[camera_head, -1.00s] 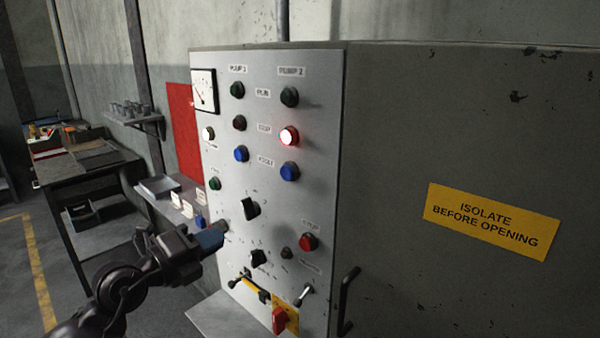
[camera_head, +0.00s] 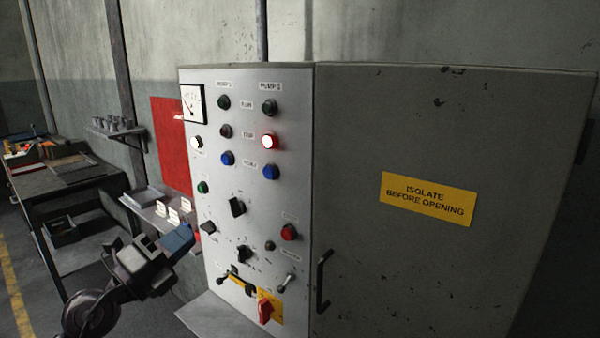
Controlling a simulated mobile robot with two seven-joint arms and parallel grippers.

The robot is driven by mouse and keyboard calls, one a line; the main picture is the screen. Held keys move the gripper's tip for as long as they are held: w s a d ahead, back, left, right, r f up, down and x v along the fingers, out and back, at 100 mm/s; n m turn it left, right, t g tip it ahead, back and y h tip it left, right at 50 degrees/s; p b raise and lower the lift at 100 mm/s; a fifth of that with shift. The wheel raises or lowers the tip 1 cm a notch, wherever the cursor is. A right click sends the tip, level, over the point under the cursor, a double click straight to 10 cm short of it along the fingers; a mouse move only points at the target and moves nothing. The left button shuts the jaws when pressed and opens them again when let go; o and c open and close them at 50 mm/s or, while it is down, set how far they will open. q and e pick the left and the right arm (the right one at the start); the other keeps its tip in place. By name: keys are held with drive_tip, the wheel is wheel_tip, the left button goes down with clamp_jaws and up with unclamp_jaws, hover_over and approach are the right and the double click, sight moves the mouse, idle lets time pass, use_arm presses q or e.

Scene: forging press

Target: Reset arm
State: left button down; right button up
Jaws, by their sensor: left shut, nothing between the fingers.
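My left gripper (camera_head: 178,241) is at the lower left of the head view, with its arm coming in from the bottom left. It is shut and empty, its blue-grey fingertips apart from the control panel (camera_head: 262,215) and to the left of its face. The panel carries dark selector knobs (camera_head: 237,207), a lit red lamp (camera_head: 269,140), a lit white lamp (camera_head: 197,142), blue and green buttons, small levers and a red rotary handle (camera_head: 265,310) on a yellow plate. My right gripper is not in view.
A grey cabinet with a yellow sign (camera_head: 429,199) and a black door handle (camera_head: 322,281) fills the right. A ledge (camera_head: 215,318) juts out below the panel. A workbench (camera_head: 62,176) and a small shelf (camera_head: 114,132) stand at the left by the wall.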

use_arm(q)
drive_tip(key=s+a+f+n+t+y+b, duration=0.15)
drive_tip(key=a+f+n+y, duration=0.25)
drive_tip(key=f+n+y, duration=0.5)
drive_tip(key=s+a+f+n+t+y, duration=0.15)
drive_tip(key=a+f+n+y, duration=0.25)
drive_tip(key=f+n, duration=0.8)
drive_tip(key=s+f+n+g+b, duration=0.2)
drive_tip(key=s+f+n+g, duration=0.5)
drive_tip(key=s+f, duration=1.3)
wheel_tip(320, 180, down, 2)
drive_tip(key=shift+s+d+n+g+y, duration=0.3)
drive_tip(key=shift+g+y, duration=0.1)
drive_tip(key=shift+g, duration=0.2)
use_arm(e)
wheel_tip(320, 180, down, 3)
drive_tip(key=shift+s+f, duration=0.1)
